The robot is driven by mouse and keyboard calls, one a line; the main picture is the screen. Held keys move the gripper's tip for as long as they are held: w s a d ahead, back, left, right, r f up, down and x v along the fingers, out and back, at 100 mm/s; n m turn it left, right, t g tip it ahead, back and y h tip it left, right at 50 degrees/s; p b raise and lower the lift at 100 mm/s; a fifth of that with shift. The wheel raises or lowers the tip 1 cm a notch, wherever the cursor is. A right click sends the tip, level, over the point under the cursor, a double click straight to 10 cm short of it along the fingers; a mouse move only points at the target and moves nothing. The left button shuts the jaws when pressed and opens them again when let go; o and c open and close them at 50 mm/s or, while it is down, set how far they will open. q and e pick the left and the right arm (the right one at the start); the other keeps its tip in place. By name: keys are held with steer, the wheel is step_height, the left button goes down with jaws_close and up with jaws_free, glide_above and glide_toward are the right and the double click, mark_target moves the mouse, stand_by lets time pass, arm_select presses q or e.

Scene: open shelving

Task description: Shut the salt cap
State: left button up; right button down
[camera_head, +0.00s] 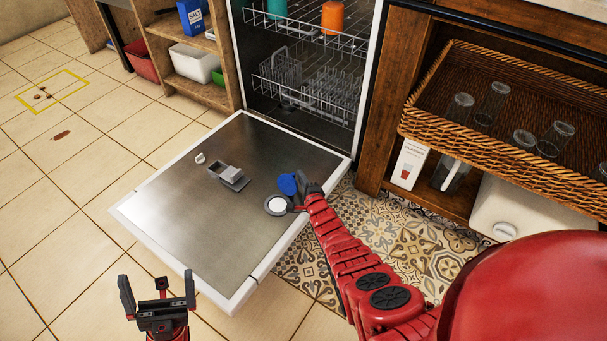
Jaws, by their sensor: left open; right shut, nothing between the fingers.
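The blue salt cap (287,184) stands open beside the round salt opening (277,206), which is filled with white, on the inner face of the lowered dishwasher door (190,235). My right gripper (303,181) is shut and empty at the right side of the cap. It looks very close to the cap, but I cannot tell whether they touch. The gripper and its red arm hide part of the door around the cap. My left gripper (157,289) is open and empty in front of the door's near left edge.
The door also bears a grey dispenser with its lid open (229,175). The lower dishwasher rack (315,90) is inside the machine. A wooden cabinet with a wicker basket (470,135) of glasses stands at right. A blue salt box (192,17) sits on the left shelf.

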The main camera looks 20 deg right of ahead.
steer(key=shift+s+a+r, duration=0.2)
steer(key=shift+s+a, duration=0.15)
steer(key=shift+a, duration=0.1)
stand_by(0.5)
